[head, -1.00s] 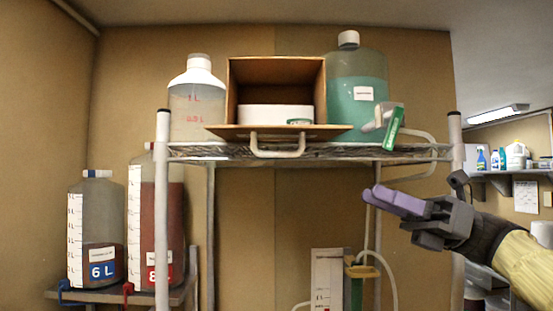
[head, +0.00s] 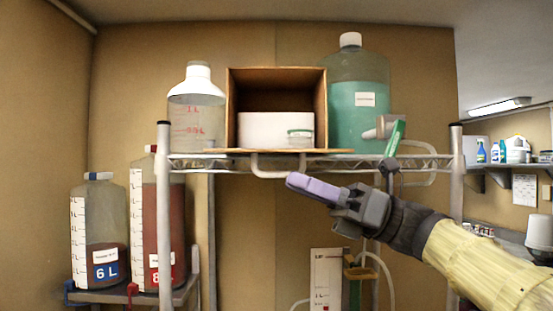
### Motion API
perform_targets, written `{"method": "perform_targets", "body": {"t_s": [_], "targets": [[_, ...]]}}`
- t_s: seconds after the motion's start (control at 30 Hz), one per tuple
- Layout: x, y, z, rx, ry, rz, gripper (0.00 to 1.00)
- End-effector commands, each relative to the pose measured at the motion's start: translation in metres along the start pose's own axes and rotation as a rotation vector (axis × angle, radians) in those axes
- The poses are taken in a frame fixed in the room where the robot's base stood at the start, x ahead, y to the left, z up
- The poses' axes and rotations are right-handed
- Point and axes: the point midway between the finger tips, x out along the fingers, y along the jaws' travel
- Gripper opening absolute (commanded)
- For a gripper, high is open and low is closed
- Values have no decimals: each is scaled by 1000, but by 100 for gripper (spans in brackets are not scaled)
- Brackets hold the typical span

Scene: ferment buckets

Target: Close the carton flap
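The carton (head: 233,105) stands open toward me on the wire shelf, with a white box (head: 262,128) and a small clear green-labelled container (head: 299,137) inside. Its flap (head: 235,151) lies folded down at the front bottom edge, nearly edge-on to me. A pale looped handle (head: 268,173) hangs at the flap's front. My gripper (head: 292,181), with purple fingers, reaches in from the right, its tips just below the handle's right part. I cannot tell whether they touch it. The fingers overlap in this view, so their gap is hidden; no held object shows.
A white-capped bottle (head: 190,125) stands left of the carton and a large teal jug (head: 357,110) right of it. A green-labelled item (head: 395,138) sits at the shelf's right. Shelf posts (head: 164,220) flank the space. Two red-liquid containers (head: 103,225) stand lower left.

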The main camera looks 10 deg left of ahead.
Motion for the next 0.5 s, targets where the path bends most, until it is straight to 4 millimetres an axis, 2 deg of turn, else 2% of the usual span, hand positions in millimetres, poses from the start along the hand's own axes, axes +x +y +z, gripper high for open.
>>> {"method": "perform_targets", "body": {"t_s": [0.03,0.2,0.33,0.5], "targets": [[12,1,4,3,1,3,31],[36,0,3,2,-1,0,31],[46,0,1,2,0,1,31],[50,1,-2,3,1,6,31]]}}
